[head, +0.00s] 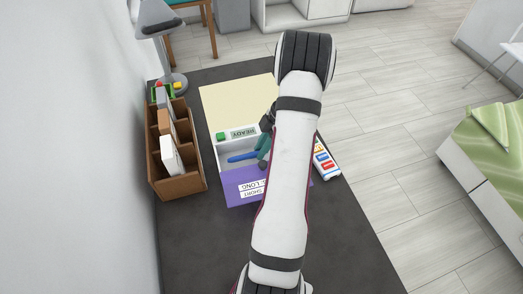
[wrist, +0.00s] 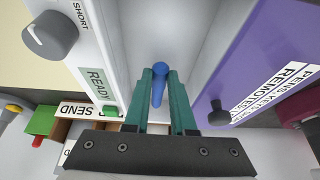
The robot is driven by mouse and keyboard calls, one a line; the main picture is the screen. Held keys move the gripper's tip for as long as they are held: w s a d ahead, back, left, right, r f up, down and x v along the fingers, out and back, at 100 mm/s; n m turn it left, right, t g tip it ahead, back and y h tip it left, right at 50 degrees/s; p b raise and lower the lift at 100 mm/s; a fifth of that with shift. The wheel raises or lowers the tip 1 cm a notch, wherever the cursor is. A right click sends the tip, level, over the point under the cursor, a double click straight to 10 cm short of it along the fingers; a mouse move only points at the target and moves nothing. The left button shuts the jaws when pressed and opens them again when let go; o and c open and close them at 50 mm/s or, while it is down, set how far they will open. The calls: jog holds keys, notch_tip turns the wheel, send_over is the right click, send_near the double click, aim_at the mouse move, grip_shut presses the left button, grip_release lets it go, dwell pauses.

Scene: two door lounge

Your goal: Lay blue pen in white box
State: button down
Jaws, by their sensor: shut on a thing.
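The blue pen (head: 242,157) is in my gripper (head: 264,147), its free end pointing left in the head view. The white box (head: 238,144) is a white-walled compartment between a READY panel and a purple front; the pen is over or inside its opening. In the wrist view my gripper's teal fingers (wrist: 160,103) are shut on the blue pen (wrist: 160,72), with the box's white interior (wrist: 160,25) behind. I cannot tell whether the pen touches the box floor. My arm hides the right part of the box in the head view.
The purple front (head: 244,188) carries white labels. The READY panel (wrist: 98,84) has a grey knob (wrist: 50,34). A brown sorter (head: 180,183) stands left by the wall. A remote with coloured buttons (head: 324,162) lies right of my arm. The dark tabletop (head: 205,245) in front is clear.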

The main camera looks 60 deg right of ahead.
jog(key=shift+f, duration=0.75)
jog(key=c, duration=0.8)
grip_release()
jog(key=shift+f, duration=0.1)
jog(key=shift+o, duration=0.2)
